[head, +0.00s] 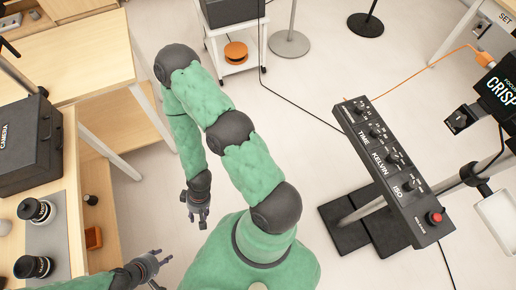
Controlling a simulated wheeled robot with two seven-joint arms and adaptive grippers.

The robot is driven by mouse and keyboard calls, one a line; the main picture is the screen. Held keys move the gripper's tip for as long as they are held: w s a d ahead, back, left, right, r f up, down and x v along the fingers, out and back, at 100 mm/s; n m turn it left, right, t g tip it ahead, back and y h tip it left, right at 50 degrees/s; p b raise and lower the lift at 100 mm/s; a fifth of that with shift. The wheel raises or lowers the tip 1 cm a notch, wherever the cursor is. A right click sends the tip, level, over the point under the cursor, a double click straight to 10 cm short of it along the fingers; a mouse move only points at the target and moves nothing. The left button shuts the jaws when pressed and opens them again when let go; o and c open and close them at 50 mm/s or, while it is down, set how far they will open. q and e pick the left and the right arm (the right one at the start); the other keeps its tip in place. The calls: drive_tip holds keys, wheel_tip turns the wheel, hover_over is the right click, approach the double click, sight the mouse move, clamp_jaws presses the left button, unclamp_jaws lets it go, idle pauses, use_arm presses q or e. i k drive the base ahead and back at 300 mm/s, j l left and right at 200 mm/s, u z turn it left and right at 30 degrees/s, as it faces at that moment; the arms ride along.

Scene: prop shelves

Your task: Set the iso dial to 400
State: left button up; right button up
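A long black control panel (420,222) stands at the right on a stand, tilted, with the white labels TIME, KELVIN and ISO. The ISO dial (408,185) is a small dark knob by the ISO label, near the panel's lower end. Its pointer and numbers are too small to read. My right gripper (198,226) hangs left of my base, well apart from the panel, fingers spread and empty. My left gripper (165,272) is lower left, fingers apart and empty, farther from the panel. Neither gripper touches anything.
A red button (435,217) sits at the panel's lower end, below the ISO dial. A CRISP sign (500,95) and a white tray (497,218) stand to its right. A black camera case (30,150) is on the left shelf. Floor left of the panel is clear.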

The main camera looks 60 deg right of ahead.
sight(411, 185)
drive_tip(key=z, duration=2.3)
drive_tip(key=j+z, duration=0.15)
drive_tip(key=z, duration=1.15)
drive_tip(key=k+j+z, duration=0.1)
drive_tip(key=z, duration=0.35)
